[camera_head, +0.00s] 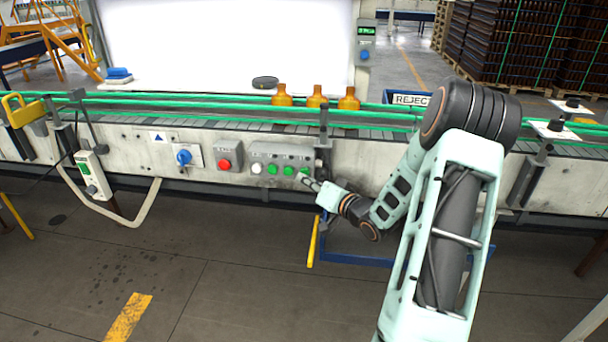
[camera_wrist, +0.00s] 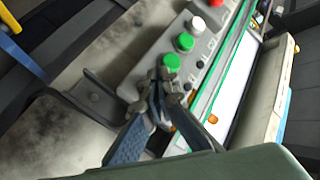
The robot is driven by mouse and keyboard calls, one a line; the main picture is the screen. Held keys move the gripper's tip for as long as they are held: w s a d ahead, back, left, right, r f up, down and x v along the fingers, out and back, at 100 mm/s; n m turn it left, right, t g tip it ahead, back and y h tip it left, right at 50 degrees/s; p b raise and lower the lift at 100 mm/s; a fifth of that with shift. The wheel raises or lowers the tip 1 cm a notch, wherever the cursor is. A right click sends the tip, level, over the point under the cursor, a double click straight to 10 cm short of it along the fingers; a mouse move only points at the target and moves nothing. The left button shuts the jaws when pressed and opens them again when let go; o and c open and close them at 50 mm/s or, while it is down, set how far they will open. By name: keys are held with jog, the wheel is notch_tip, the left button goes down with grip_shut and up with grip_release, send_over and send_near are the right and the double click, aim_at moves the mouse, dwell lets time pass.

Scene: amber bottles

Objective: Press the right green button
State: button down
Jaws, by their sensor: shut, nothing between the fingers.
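A grey button panel (camera_head: 284,155) on the conveyor's front carries a white button (camera_head: 257,168) at left and green buttons to its right. The rightmost green button (camera_head: 305,170) is at the panel's right end. My gripper (camera_head: 309,183) is shut and empty, its tip just below and close to that button; I cannot tell whether it touches. In the wrist view my gripper's fingertips (camera_wrist: 159,76) are together over the panel, beside a green button (camera_wrist: 171,62). Another green button (camera_wrist: 184,42) and the white button (camera_wrist: 198,24) lie beyond. The fingers hide the panel behind them.
A red button box (camera_head: 226,156) and a blue knob (camera_head: 184,157) are left of the panel. Amber bottles (camera_head: 316,97) stand on the conveyor above. A dark bracket (camera_head: 324,130) rises near the panel's right end. Open floor lies in front.

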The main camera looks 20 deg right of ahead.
jog(key=shift+w+d, duration=0.2)
dwell(0.3)
jog(key=shift+a, duration=0.1)
jog(key=shift+s+a, duration=0.4)
jog(key=shift+s, duration=0.3)
jog(key=shift+s, duration=0.1)
jog(key=s+a, duration=0.1)
jog(key=s, duration=0.1)
jog(key=s+a, duration=0.1)
jog(key=s, duration=0.1)
jog(key=shift+a, duration=0.4)
jog(key=shift+a, duration=0.1)
dwell(0.6)
